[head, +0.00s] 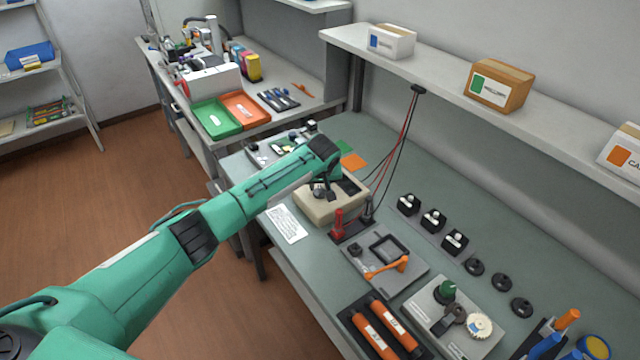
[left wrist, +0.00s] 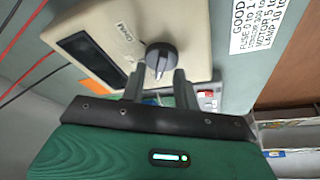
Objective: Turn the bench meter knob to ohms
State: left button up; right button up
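The beige bench meter (head: 318,212) stands on the bench under my left gripper (head: 326,188). In the left wrist view the meter (left wrist: 195,40) shows a dark display (left wrist: 90,60) and a round dark grey knob (left wrist: 161,57) with a pale pointer mark towards the gripper. Small lettering, seemingly an ohms mark, is printed beside the knob. My right gripper is out of view.
Red and black probes (head: 339,222) stand beside the meter, with leads running up to the shelf (head: 440,78). A white printed card (head: 286,223) lies in front. Black knobs, a plate with an orange handle (head: 388,268) and orange cartridges (head: 380,335) fill the bench to the right.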

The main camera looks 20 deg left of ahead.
pick_arm(q)
jog(key=shift+c, duration=0.2)
grip_shut()
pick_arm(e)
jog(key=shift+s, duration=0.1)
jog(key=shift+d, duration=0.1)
pick_arm(q)
jog(key=shift+r, duration=0.1)
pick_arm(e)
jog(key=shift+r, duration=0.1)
